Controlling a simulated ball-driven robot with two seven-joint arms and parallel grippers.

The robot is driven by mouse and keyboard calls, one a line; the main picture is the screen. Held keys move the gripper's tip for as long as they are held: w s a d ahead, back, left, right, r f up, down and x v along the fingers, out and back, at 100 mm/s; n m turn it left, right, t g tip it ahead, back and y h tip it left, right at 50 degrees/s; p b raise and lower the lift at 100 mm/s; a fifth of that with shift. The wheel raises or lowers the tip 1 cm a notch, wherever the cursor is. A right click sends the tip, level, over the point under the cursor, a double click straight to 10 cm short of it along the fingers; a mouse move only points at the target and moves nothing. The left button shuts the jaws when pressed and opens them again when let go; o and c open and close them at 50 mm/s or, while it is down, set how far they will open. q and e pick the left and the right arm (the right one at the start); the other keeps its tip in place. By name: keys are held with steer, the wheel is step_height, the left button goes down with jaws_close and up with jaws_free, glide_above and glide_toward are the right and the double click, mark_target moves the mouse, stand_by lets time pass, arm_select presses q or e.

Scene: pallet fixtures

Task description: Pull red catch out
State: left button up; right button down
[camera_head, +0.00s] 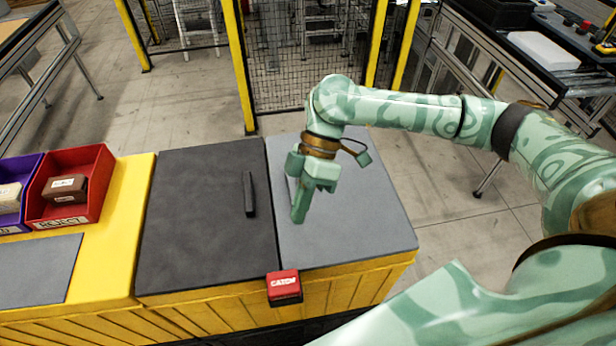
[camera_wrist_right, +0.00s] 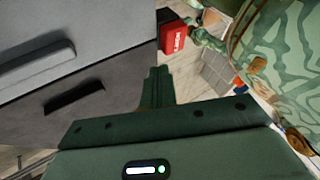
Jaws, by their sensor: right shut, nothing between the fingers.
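The red catch (camera_head: 284,287), with white lettering, sits at the front edge of the yellow bench, below the seam between the dark panel and the grey panel. It also shows in the right wrist view (camera_wrist_right: 173,36), at the top beyond the fingers. My right gripper (camera_head: 298,217) is shut and empty, pointing down over the grey panel, above and slightly right of the catch and apart from it. In the right wrist view its fingers (camera_wrist_right: 157,85) are together. My left gripper is in neither view.
The dark panel (camera_head: 190,235) has a black bar handle (camera_head: 249,194). The grey panel (camera_head: 370,215) lies to its right. A red bin (camera_head: 92,208) marked REJECT and a purple bin (camera_head: 32,172) stand at the left, each with a block inside. A yellow-framed mesh fence (camera_head: 300,70) is behind.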

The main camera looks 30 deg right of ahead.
steer(key=v, duration=0.5)
steer(key=shift+w+d+r, duration=0.2)
steer(key=shift+d+r, duration=0.05)
steer(key=shift+r, duration=0.05)
steer(key=shift+s+f, duration=0.1)
